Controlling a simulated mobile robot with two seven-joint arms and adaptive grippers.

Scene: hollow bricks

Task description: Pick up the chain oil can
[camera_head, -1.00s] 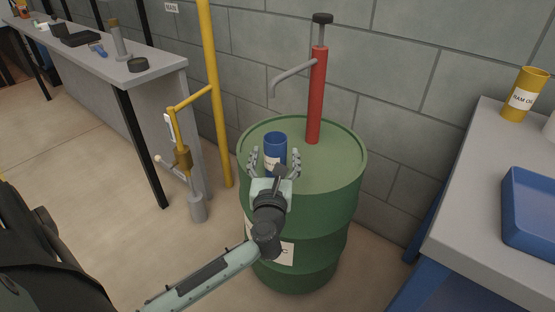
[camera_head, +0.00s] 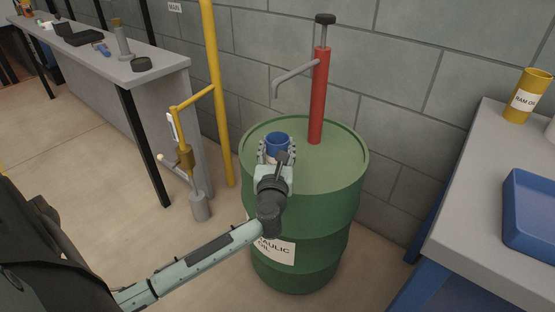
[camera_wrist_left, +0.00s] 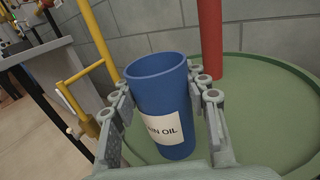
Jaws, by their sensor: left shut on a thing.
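The chain oil can is a blue, open-topped cylinder (camera_head: 277,141) on top of the green drum (camera_head: 330,178). In the left wrist view the can (camera_wrist_left: 158,92) stands upright, and its white label shows the end of a word and "OIL". My left gripper (camera_head: 276,153) is shut on the can, with one finger on each side. In the left wrist view the gripper (camera_wrist_left: 163,115) has its fingers along the can's left and right sides. The can's base is partly hidden, so I cannot tell whether it touches the drum. My right gripper is not in view.
A red pump (camera_head: 318,95) with a grey spout rises from the drum just behind the can. A yellow pipe (camera_head: 216,90) stands left of the drum. At right, a bench (camera_head: 455,195) holds a yellow can (camera_head: 527,97) and a blue tray (camera_head: 540,200).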

